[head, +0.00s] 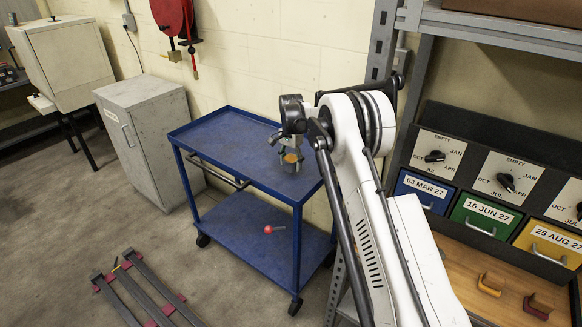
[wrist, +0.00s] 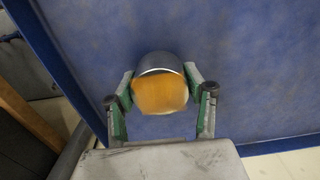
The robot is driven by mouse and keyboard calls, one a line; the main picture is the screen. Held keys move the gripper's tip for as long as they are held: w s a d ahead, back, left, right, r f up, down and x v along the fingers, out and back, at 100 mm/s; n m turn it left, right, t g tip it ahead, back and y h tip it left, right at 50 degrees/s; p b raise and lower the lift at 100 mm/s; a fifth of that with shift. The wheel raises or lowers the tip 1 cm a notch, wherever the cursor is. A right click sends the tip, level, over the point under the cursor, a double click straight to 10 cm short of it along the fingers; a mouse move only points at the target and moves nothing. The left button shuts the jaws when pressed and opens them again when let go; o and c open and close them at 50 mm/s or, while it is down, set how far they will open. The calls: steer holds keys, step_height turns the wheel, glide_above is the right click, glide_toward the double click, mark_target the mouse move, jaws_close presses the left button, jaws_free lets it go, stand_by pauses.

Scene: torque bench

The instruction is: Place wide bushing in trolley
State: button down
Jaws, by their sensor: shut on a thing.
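The wide bushing is a short grey cylinder with an orange-brown end face (wrist: 160,95). My gripper (wrist: 159,78) is shut on it, with one finger on each side. In the head view the bushing (head: 291,166) shows below my gripper (head: 290,148), over the right part of the trolley's top tray. The blue trolley (head: 225,132) has a rimmed top tray and a lower shelf; its top fills most of the wrist view (wrist: 250,70). I cannot tell whether the bushing touches the tray.
The rest of the top tray is clear. A red-ended object (head: 268,229) lies on the lower shelf. A grey cabinet (head: 150,140) stands left of the trolley. A shelf unit with labelled drawers (head: 480,215) stands on the right. Dark rails (head: 135,290) lie on the floor.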

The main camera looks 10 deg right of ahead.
steer(key=shift+f, duration=0.9)
steer(key=shift+f, duration=0.1)
steer(key=c, duration=0.8)
jaws_free()
steer(key=shift+c, duration=0.2)
